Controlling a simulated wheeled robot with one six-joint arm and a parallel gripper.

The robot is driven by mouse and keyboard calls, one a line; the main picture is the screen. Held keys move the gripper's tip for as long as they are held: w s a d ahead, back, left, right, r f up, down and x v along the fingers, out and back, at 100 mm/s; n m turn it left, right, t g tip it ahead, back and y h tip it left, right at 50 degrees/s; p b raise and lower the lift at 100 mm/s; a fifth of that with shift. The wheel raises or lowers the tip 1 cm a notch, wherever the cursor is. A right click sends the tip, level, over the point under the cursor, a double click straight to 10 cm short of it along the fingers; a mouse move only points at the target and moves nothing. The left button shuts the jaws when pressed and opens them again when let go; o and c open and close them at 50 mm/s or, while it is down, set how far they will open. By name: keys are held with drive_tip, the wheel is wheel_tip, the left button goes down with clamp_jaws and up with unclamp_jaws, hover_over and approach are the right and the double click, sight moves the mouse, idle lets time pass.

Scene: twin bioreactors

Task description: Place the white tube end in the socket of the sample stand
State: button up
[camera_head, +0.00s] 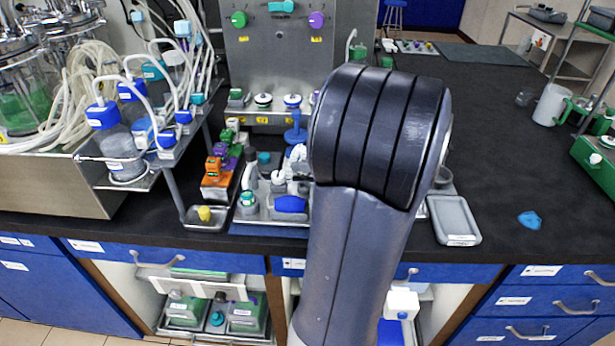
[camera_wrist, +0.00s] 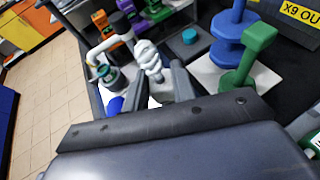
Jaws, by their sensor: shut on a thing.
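The white tube end (camera_wrist: 148,58) is a ribbed white piece between the fingers of my gripper (camera_wrist: 158,88) in the wrist view. My gripper is shut on it. A bent white tube (camera_wrist: 104,46) shows beside it, over a small bottle with a green and blue cap (camera_wrist: 106,73). In the head view, white tubing (camera_head: 297,153) shows just left of my arm, above a grey tray (camera_head: 250,222) that seems to be the sample stand. My arm hides the gripper there. I cannot make out the socket, nor whether the tube end touches it.
Orange and purple clamps (camera_head: 213,170) stand left of the tray. A blue stand (camera_wrist: 232,35) and a green one (camera_wrist: 255,50) are close right of the fingers. A grey lidded box (camera_head: 453,220) lies right of my arm. The bench farther right is mostly clear.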

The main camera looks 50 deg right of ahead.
wheel_tip(320, 180, down, 4)
drive_tip(key=shift+r+b, duration=0.15)
drive_tip(key=shift+b, duration=0.2)
drive_tip(key=shift+s+a+f, duration=0.15)
drive_tip(key=shift+f, duration=0.55)
drive_tip(key=o, duration=1)
drive_tip(key=shift+f+b, duration=0.15)
drive_tip(key=shift+b, duration=0.2)
drive_tip(key=shift+r, duration=0.45)
drive_tip(key=v, duration=0.4)
drive_tip(key=p+v, duration=0.1)
drive_tip(key=v, duration=0.3)
drive_tip(key=r+p+v, duration=0.1)
drive_tip(key=v, duration=0.3)
